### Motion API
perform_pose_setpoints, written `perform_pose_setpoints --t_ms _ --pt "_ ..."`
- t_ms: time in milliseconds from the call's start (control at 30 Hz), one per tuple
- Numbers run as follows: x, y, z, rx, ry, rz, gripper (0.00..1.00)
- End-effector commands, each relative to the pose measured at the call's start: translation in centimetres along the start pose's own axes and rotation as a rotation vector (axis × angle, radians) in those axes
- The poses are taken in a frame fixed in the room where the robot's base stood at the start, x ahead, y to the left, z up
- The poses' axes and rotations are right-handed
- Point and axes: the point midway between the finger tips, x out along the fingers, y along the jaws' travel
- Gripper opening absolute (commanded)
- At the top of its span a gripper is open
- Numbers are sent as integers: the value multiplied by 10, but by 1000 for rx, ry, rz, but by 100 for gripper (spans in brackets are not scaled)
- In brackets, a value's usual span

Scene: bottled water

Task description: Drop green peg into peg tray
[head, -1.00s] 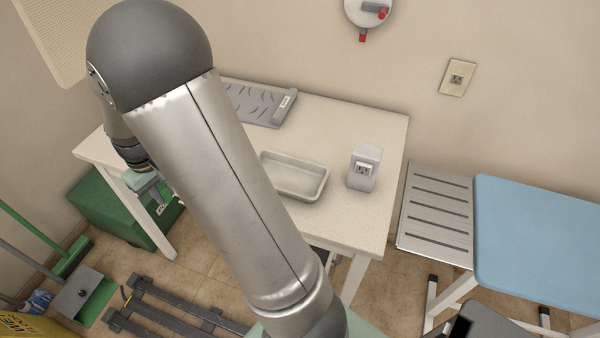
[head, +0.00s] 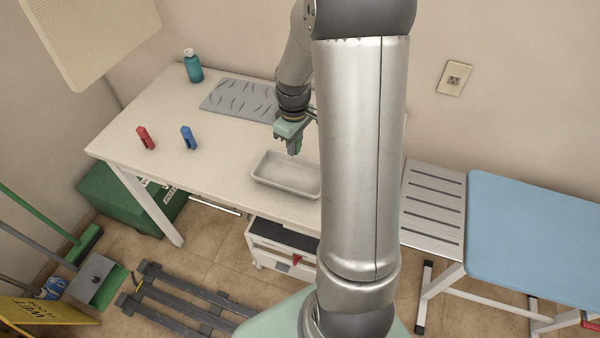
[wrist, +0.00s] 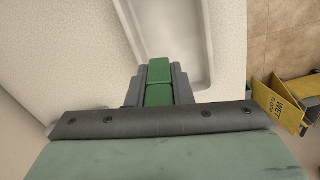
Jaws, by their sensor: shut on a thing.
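My gripper (head: 295,147) is shut on the green peg (wrist: 160,72), which shows between the two dark fingers in the wrist view. In the head view the green peg (head: 297,146) is small, just under my gripper. The peg tray (head: 262,173) is a shallow pale rectangular tray on the white table. My gripper is above the tray's far side, apart from it. In the wrist view the tray (wrist: 204,45) lies beyond and below the peg. My arm hides the tray's right end in the head view.
A teal bottle (head: 194,66) stands at the back left. A grey ridged board (head: 240,98) lies behind the tray. The table's front left is clear.

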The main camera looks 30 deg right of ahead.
Motion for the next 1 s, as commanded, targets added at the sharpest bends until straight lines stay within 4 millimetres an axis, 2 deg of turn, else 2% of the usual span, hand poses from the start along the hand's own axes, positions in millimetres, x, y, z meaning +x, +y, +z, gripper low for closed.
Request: perform_pose_setpoints --t_ms 433,800,833,900,1000 --pt "51 0 0 3 -1 -1 0" --pt "56 0 0 3 0 0 0" --pt "56 0 0 3 0 0 25" --pt "56 0 0 3 0 0 45" --pt "56 0 0 3 0 0 45"
